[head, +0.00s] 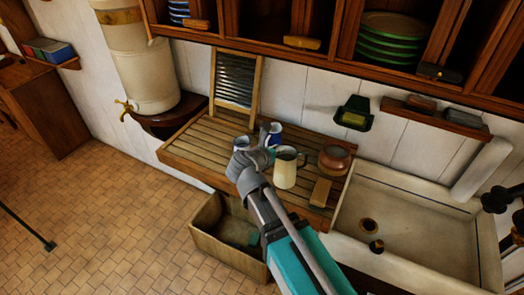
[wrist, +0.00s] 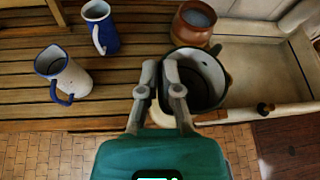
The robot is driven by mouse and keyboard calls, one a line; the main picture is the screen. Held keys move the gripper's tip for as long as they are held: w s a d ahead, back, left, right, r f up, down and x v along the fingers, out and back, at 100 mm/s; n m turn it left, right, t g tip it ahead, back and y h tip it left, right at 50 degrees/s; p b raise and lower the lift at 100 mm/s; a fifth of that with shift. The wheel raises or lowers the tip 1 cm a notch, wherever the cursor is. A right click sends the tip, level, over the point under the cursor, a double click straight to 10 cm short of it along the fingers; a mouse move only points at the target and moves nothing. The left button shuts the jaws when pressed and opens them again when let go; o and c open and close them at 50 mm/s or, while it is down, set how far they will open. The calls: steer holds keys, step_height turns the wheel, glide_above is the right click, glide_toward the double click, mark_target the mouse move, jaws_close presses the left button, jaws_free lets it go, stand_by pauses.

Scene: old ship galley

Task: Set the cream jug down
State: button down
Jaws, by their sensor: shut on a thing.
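The cream jug (head: 285,172) has a dark rim and a handle on its right side in the head view. My gripper (head: 266,157) is at its left side. In the wrist view my gripper (wrist: 161,70) is shut on the wall of the cream jug (wrist: 205,72) at its left rim, one finger seeming to be inside. The jug looks nearly upright over the slatted wooden drainboard (head: 190,146). I cannot tell whether its base touches the slats; the fingers and my wrist hide part of it.
A white jug with blue trim (wrist: 68,72) and a blue jug (wrist: 100,28) stand to the left. A brown pot (head: 335,158) and a wooden block (head: 320,192) are close on the right, before the sink (head: 410,215). The board's left part is clear. A crate (head: 212,248) is below.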

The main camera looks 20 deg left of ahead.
steer(key=w+a+f+b, duration=0.7)
steer(key=w+f+b, duration=0.2)
steer(key=w, duration=0.2)
stand_by(0.6)
steer(key=shift+w+a+f, duration=0.1)
steer(key=shift+a, duration=0.05)
steer(key=shift+w+a+f+b, duration=0.1)
steer(key=shift+w+f+b, duration=0.05)
steer(key=shift+f+b, duration=0.85)
steer(key=shift+w+a+f+b, duration=0.1)
steer(key=shift+w+f+b, duration=0.05)
steer(key=shift+f+b, duration=0.8)
steer(key=c, duration=0.8)
jaws_free()
